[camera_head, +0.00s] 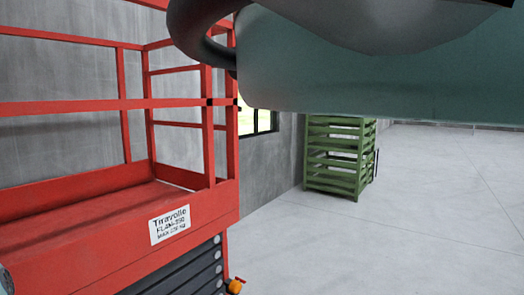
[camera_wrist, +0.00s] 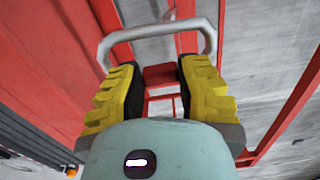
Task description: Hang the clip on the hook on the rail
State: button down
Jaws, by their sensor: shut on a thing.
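In the wrist view my gripper (camera_wrist: 158,72) has two yellow ridged fingers with dark inner pads. A grey metal loop, which looks like the clip (camera_wrist: 156,31), curves across in front of both fingertips. My gripper is shut on it, though the gripped part is not clear to see. A small knob shows on the loop's upper bar. The red rail (camera_head: 70,106) belongs to a red lift platform at the left in the head view. I cannot make out the hook. My gripper's fingers and the clip are not seen in the head view.
The lift's red deck (camera_head: 90,205) carries a white label (camera_head: 169,225). A green slatted rack (camera_head: 335,155) stands farther back by the grey wall. Grey floor (camera_head: 420,210) at the right is clear. My teal arm covers the upper right of the head view.

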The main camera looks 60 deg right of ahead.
jog(key=w+f+b, duration=0.2)
jog(key=w+b, duration=0.4)
jog(key=w, duration=0.5)
jog(key=shift+w+a+f, duration=0.15)
jog(key=shift+w+f, duration=0.05)
jog(key=shift+w, duration=0.05)
dwell(0.8)
jog(key=c, duration=0.7)
grip_release()
jog(key=shift+o, duration=0.2)
jog(key=shift+s+d, duration=0.15)
jog(key=shift+s, duration=2.35)
jog(key=shift+s+d, duration=0.1)
jog(key=shift+s, duration=3.4)
